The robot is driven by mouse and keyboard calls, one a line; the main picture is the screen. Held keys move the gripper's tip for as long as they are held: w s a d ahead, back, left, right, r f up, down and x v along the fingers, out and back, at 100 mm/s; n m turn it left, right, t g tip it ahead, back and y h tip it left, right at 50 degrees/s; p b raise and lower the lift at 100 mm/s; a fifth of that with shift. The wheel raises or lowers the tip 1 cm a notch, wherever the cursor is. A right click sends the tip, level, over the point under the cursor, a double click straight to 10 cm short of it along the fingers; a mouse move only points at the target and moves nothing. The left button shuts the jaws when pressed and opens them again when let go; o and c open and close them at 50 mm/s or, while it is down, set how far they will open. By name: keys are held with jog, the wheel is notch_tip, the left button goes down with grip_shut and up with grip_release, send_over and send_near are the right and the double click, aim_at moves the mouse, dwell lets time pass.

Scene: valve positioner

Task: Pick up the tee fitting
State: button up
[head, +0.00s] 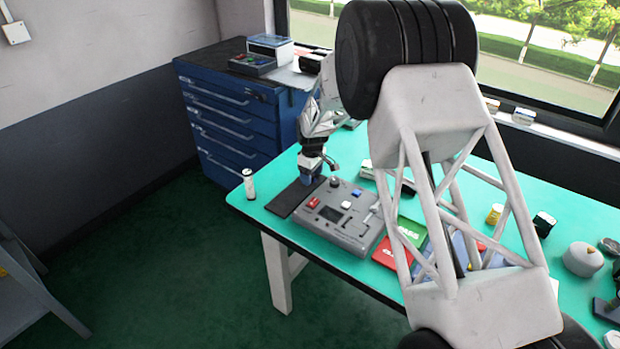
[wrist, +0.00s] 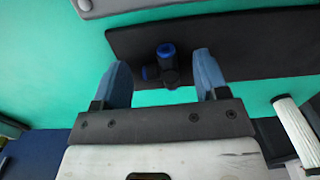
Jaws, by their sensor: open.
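The tee fitting (wrist: 170,70) is small and black with blue ends. In the wrist view it lies on a dark mat (wrist: 255,45), between and slightly beyond the fingertips. My gripper (wrist: 162,72) is open, with one blue finger on each side of the fitting and visible gaps to both. In the head view my gripper (head: 310,178) points down at the dark mat (head: 290,199) near the table's left end. The fitting cannot be made out there, hidden by the gripper.
A grey control box (head: 340,215) stands right beside the mat. A white cylinder (head: 249,184) stands upright at the table's left corner. Red and green cards (head: 388,252) lie farther right. A blue drawer cabinet (head: 225,120) stands behind the table's left end.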

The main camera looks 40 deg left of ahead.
dwell(0.3)
jog(key=c, duration=1)
jog(key=shift+r, duration=0.15)
notch_tip(320, 180, up, 10)
dwell(0.6)
